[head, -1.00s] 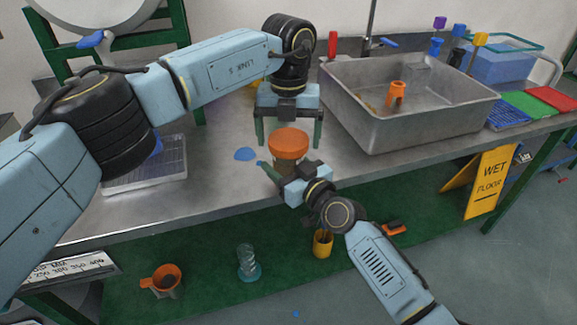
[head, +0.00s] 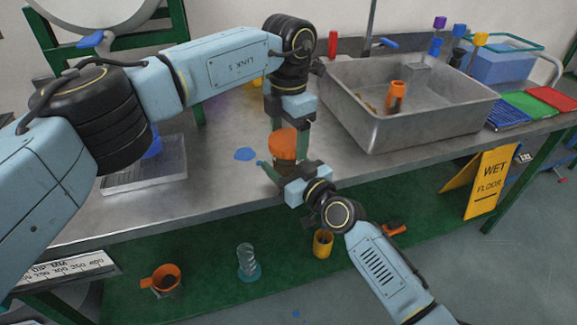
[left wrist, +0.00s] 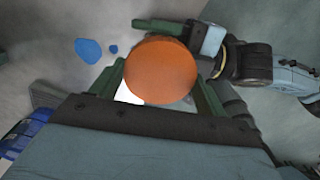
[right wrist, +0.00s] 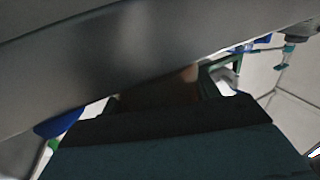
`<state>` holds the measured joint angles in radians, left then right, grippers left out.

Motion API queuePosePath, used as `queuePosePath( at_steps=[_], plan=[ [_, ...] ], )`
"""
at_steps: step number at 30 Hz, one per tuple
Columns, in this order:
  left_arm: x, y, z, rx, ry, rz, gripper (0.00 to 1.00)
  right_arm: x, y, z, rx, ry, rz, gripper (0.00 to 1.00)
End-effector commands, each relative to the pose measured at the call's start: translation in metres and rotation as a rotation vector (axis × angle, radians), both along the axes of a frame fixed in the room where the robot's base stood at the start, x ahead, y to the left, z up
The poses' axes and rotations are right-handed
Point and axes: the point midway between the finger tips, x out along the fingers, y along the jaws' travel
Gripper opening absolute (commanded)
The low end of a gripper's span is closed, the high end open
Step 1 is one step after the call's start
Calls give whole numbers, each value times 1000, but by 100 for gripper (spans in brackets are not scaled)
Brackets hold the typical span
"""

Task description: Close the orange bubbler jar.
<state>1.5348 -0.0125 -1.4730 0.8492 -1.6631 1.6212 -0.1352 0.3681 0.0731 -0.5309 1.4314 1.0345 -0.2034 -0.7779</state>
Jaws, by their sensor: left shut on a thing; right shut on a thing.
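The bubbler jar has a round orange lid (head: 281,147) on top and stands upright near the front edge of the bench. In the left wrist view the lid (left wrist: 160,72) sits between my left fingers. My left gripper (head: 290,148) reaches down from above and is shut on the lid. My right gripper (head: 282,176) comes in from the front, low at the jar, and is shut on the jar body, which is mostly hidden behind it. In the right wrist view the jar (right wrist: 175,88) is dark and mostly covered. I cannot tell whether the lid is fully seated.
A steel sink (head: 430,120) with an orange beaker (head: 395,97) inside is to the right. A blue patch (head: 245,154) lies left of the jar, and a tray (head: 145,178) farther left. A yellow wet-floor sign (head: 485,182) stands at the bench front. Containers stand on the green lower shelf.

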Motion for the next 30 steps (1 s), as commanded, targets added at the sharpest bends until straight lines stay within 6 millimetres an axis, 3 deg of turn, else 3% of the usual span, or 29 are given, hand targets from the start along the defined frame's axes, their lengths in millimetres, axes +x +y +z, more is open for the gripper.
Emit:
queuePosePath(
  at_steps=[2,6,7,12,22,30],
  plan=[
    [1,1,1,0,-2,-104,47,0,0,-1,-1,1,0,0],
    [1,1,1,0,-1,-102,47,0,0,-1,-1,1,0,0],
    [1,0,1,0,-1,-101,76,0,0,-1,-1,1,0,0],
    [1,0,1,0,-1,-100,96,0,0,-1,-1,1,0,0],
    [0,0,3,-1,-2,-100,96,0,0,-1,-1,1,0,0],
    [1,0,36,0,-4,-99,96,0,0,-1,-1,1,0,0]
  ],
)
